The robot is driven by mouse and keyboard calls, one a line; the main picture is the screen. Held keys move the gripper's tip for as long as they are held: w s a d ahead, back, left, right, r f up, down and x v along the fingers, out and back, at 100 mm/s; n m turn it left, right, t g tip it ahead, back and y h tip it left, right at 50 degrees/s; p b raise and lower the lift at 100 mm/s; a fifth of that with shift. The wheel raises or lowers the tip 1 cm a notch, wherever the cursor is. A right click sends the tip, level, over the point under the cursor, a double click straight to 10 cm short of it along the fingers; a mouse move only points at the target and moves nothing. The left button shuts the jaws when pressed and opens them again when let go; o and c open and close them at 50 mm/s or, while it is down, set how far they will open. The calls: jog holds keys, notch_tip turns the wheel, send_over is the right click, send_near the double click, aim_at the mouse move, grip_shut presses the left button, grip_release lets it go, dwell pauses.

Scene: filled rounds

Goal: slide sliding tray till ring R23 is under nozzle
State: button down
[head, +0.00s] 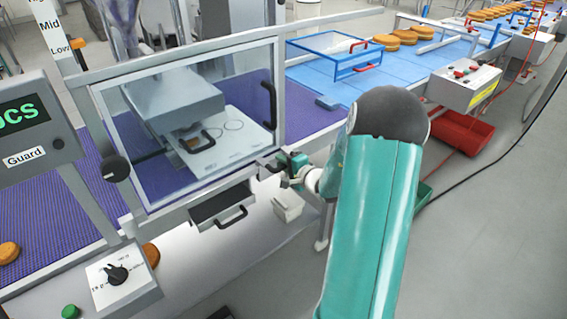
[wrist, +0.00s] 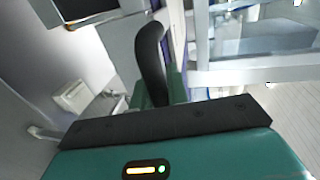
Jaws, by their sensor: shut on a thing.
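Behind the clear guard (head: 205,125) in the head view lies a white plate (head: 240,138) with several outlined rings; it looks like the sliding tray. No ring label is readable, so I cannot tell which is R23. A grey machine head (head: 175,100) hangs over the plate's left part; its nozzle is hidden. The wrist view shows a dark curved piece (wrist: 150,62) close by.
Below the guard are a dark-topped drawer (head: 222,203) with a black handle and a small white box (head: 288,206). A dial box (head: 122,275) stands front left.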

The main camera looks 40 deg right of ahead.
jog(key=shift+r, duration=0.1)
jog(key=c, duration=1.4)
grip_release()
jog(key=shift+o, duration=0.2)
jog(key=v, duration=1.3)
jog(key=shift+s, duration=0.4)
